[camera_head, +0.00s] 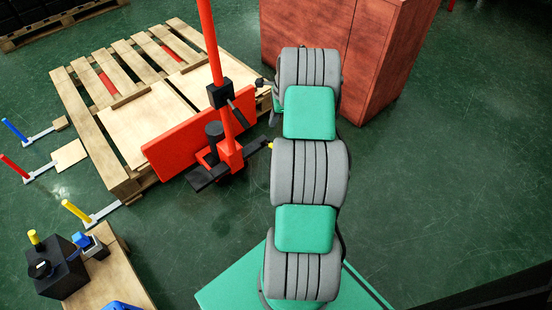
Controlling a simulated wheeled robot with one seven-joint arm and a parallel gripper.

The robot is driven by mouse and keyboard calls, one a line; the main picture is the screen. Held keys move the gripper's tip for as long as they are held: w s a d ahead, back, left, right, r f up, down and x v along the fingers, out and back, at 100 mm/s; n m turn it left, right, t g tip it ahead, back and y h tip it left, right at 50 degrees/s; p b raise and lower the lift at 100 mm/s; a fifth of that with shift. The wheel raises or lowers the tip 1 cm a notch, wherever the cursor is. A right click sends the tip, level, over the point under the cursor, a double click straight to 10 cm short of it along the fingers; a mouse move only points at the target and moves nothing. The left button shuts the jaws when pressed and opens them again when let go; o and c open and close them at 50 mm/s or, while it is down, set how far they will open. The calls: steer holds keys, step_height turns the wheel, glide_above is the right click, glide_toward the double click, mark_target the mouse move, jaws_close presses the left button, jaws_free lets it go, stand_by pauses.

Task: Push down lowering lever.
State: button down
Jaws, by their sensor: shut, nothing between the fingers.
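A red hand stacker or pallet jack (229,155) with a tall red post stands beside the wooden pallet. A black bar with a yellow tip (268,146) sticks out low on its right side. A black box with a short black rod (241,108) is on the post. I cannot tell for sure which is the lowering lever. My gripper (273,119) is partly hidden by my grey and green arm. It is shut and empty, pointing down, right of the post and above the yellow tip in the picture. I cannot tell whether it touches anything.
The wooden pallet (97,122) lies left of the jack. A red-brown cabinet (385,60) stands behind my arm. Low stands with blue, red and yellow posts (75,211) are at the left. A wooden board (120,277) holds black and blue parts.

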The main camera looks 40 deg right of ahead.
steer(key=s+d+f+m+b, duration=0.1)
steer(key=d+f+m, duration=0.1)
steer(key=f, duration=0.5)
steer(key=shift+s+d+f+m, duration=0.3)
steer(key=shift+d+f+m, duration=0.1)
steer(key=shift+d, duration=0.5)
steer(key=shift+b, duration=0.3)
steer(key=b+x, duration=0.6)
steer(key=x, duration=0.1)
steer(key=shift+a, duration=0.1)
steer(key=shift+s+d+b+x, duration=0.15)
steer(key=shift+b+x, duration=0.2)
steer(key=shift+x, duration=0.4)
steer(key=shift+s+d+b+x, duration=0.1)
steer(key=shift+b+x, duration=0.25)
steer(key=shift+x, duration=0.35)
steer(key=shift+s+d+b+x, duration=0.15)
steer(key=shift+b+x, duration=0.2)
steer(key=shift+x, duration=0.4)
